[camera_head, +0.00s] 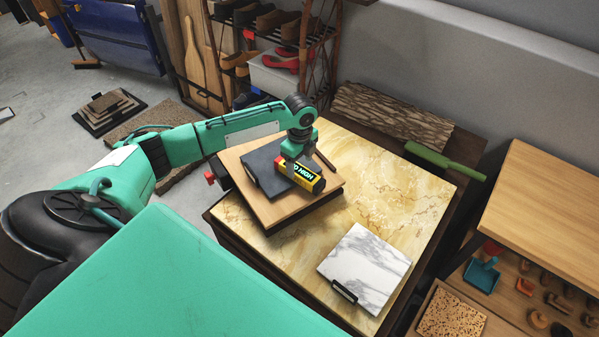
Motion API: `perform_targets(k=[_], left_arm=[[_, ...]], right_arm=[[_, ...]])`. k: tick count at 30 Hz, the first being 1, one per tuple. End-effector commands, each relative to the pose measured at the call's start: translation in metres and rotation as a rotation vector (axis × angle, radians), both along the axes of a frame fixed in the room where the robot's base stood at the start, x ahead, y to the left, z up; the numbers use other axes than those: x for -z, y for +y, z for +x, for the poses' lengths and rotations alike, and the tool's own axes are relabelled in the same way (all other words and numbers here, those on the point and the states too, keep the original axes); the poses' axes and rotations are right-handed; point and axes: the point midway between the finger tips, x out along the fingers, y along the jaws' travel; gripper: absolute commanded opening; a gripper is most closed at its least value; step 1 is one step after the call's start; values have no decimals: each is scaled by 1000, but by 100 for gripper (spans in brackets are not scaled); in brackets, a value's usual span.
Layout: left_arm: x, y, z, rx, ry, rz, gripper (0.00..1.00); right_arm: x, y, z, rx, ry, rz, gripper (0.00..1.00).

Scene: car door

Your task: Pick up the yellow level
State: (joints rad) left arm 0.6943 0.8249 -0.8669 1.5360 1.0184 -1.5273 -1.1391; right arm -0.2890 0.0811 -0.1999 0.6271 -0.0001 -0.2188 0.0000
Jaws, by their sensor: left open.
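The yellow level (305,174), a short yellow bar with a dark lettered side and a reddish end, lies on a dark slab on a wooden board on the marble-topped table. My left gripper (293,165) points down right over the level, at its left part. Its fingers are small in the view and partly hidden against the level, and I cannot tell if they touch it. The gripper is open. My right gripper is not in view.
The wooden board (262,203) and dark slab (262,168) lie at the table's left side. A white marble board (366,266) lies at the table's front right. A green-handled tool (440,160) sits by the back right edge. The yellowish tabletop (385,190) between is clear.

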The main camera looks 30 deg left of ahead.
Motion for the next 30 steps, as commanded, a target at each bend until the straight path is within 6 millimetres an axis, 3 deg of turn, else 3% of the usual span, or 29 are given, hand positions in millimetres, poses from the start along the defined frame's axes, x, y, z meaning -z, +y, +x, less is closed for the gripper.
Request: perform_targets(k=[6, 15, 24, 30], left_arm=[[30, 0, -2, -1, 2, -1, 65], [37, 1, -2, 0, 0, 1, 65], [36, 1, -2, 0, -1, 0, 9], [35, 1, -2, 0, -1, 0, 9]], right_arm=[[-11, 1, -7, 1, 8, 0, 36], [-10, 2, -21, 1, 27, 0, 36], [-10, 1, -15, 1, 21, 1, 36], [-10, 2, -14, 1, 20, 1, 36]])
